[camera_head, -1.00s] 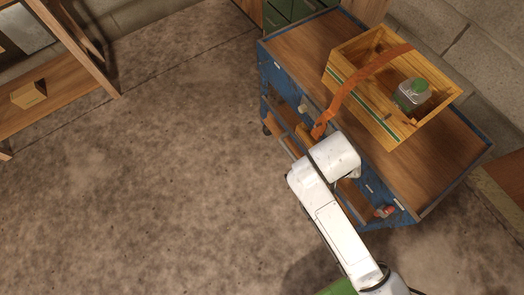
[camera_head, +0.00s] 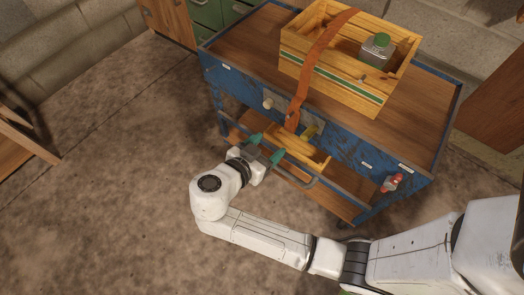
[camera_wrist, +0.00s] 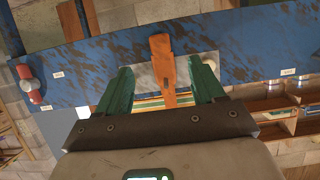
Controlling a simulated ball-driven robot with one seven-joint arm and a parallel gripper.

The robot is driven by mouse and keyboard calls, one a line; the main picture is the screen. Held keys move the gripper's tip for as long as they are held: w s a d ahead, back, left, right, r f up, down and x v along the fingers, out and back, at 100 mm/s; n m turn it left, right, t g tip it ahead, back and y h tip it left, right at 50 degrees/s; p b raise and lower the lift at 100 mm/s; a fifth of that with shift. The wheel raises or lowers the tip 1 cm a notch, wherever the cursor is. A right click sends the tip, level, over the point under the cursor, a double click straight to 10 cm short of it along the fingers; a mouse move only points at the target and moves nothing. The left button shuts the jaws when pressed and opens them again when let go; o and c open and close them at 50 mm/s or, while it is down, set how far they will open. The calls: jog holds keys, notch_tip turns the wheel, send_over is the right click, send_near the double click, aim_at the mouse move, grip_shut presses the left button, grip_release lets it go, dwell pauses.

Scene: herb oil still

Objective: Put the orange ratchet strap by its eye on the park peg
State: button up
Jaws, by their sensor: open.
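The orange ratchet strap (camera_head: 318,55) lies over the crate and hangs down the blue cart's front; its lower end, with a small dark spot, is at the drawer level. In the wrist view the strap (camera_wrist: 162,60) runs between my finger tips, apart from both as far as I can tell. My gripper (camera_head: 266,147) has green fingers, is open and empty, and is in front of the cart, just below and left of the strap's end. It also shows in the wrist view (camera_wrist: 161,66). A pale knob-like peg (camera_head: 268,103) sticks out of the cart front left of the strap; I cannot tell whether it is the park peg.
The wooden crate (camera_head: 330,83) with a green-capped bottle (camera_head: 376,50) stands on the blue cart (camera_head: 225,82). A red-and-white fitting (camera_head: 391,183) is on the cart front at right. A small wooden tray (camera_head: 300,148) sits below the strap. Floor at left is clear.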

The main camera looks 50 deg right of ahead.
aim_at(289, 128)
jog(key=x, duration=0.9)
jog(key=shift+d+f+b, duration=0.15)
jog(key=shift+d+b, duration=0.15)
jog(key=c, duration=1.1)
jog(key=shift+r, duration=0.4)
jog(key=shift+a, duration=0.55)
jog(key=shift+a+r, duration=0.2)
jog(key=shift+a, duration=0.5)
jog(key=shift+a, duration=0.35)
jog(key=shift+s+a+b, duration=0.1)
jog(key=shift+a+b, duration=0.2)
jog(key=shift+a, duration=0.25)
